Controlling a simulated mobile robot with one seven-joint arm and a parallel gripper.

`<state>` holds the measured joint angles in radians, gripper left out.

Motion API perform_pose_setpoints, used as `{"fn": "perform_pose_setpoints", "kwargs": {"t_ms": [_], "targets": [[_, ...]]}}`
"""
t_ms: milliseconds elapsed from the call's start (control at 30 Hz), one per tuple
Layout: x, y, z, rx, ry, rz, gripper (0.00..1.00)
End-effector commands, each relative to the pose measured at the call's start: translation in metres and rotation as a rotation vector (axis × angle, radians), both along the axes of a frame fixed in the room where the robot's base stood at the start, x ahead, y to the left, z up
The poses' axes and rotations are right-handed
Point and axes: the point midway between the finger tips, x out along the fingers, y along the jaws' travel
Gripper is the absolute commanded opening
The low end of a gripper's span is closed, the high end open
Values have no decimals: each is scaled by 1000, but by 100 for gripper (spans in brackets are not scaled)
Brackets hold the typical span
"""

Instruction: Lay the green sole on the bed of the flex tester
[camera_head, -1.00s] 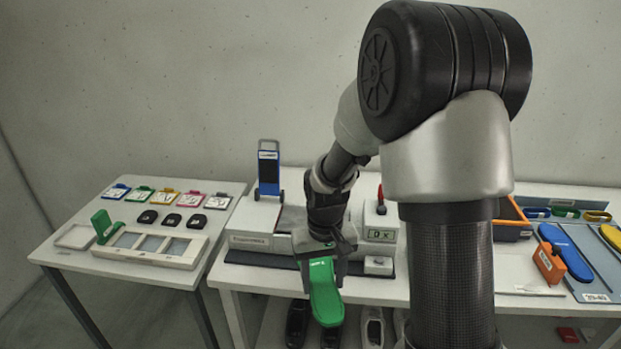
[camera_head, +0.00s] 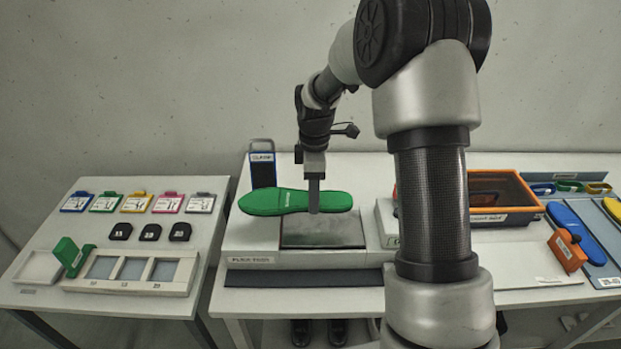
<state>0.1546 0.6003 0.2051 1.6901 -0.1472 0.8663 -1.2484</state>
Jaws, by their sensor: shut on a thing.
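The green sole (camera_head: 268,202) is held lengthwise, left to right, above the flex tester (camera_head: 251,244). My gripper (camera_head: 314,208) points down and is shut on the sole near its right half. The bed (camera_head: 325,232) of the flex tester is a flat grey metal plate on the white housing, below and in front of the sole. The sole hides the plate's back edge. A gap between sole and bed is hard to judge from this view.
My arm hides part of the tester's right side. An open orange-rimmed box (camera_head: 497,218) and a blue sole (camera_head: 578,258) lie to the right. The left table holds tags and a tray (camera_head: 131,287).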

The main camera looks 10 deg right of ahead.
Motion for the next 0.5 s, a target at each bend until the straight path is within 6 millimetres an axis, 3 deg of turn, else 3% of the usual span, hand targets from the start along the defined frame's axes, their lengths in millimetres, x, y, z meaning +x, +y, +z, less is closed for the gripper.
{"fn": "perform_pose_setpoints", "kwargs": {"t_ms": [267,500], "targets": [[1,0,-11,0,0,16,23],[1,0,-34,0,-1,15,23]]}}
